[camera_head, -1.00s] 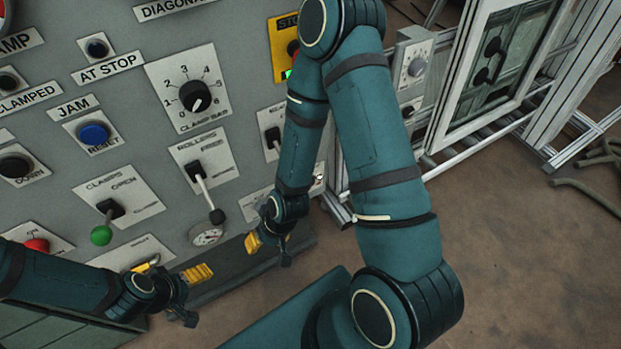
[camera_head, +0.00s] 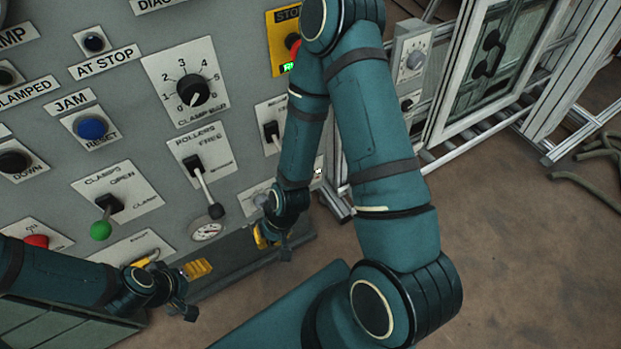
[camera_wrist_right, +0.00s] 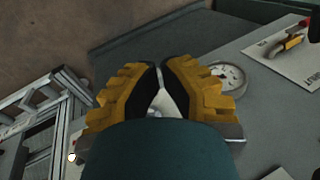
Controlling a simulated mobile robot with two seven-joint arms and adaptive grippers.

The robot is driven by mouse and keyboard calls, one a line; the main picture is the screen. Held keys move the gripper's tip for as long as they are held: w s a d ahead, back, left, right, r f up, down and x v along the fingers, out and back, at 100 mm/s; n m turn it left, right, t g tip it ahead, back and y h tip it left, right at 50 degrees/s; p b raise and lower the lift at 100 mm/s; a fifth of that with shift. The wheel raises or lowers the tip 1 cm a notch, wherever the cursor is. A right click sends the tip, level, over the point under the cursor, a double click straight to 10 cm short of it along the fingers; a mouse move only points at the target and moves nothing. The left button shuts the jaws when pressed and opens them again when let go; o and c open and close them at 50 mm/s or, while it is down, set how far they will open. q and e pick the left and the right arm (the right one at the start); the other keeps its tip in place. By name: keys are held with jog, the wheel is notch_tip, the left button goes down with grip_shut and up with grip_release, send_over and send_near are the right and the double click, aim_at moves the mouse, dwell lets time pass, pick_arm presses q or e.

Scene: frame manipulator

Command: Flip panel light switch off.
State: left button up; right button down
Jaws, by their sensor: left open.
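The grey control panel (camera_head: 240,60) fills the left of the head view. No label reading panel light is legible there. A small plate with a switch (camera_head: 259,199) is partly hidden by my right gripper, and its text is too small to read. My right gripper (camera_head: 266,236) is low at the panel's lower edge, right of the round gauge (camera_head: 207,231). In the right wrist view its yellow-padded fingers (camera_wrist_right: 160,75) nearly meet, with no clearly held object. My left gripper (camera_head: 189,292) is open and empty, in front of the panel's lower edge.
My right arm hides part of the panel. A metal frame with a glass door (camera_head: 500,55) stands right; the brown floor there is mostly open.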

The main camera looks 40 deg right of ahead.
jog(key=s+f+m+g+y, duration=0.45)
jog(key=s+m+y, duration=0.4)
jog(key=m, duration=0.65)
jog(key=w+d+m+t+y, duration=0.1)
jog(key=w+d+m+t, duration=0.25)
jog(key=m+t, duration=0.65)
jog(key=w+d+m+t, duration=0.2)
jog(key=w+m+t, duration=0.35)
jog(key=m, duration=0.75)
jog(key=s+d+f+m+t+h, duration=0.1)
jog(key=d+f+m+t+h, duration=0.1)
jog(key=d+m+h, duration=0.5)
jog(key=s+d+f+m+t+h, duration=0.1)
jog(key=d+f+m+t+h, duration=0.1)
jog(key=d+m+t+h, duration=0.3)
jog(key=d+m+h, duration=0.2)
jog(key=h, duration=0.1)
jog(key=shift+s+d+f, duration=0.2)
jog(key=shift+s+d, duration=0.05)
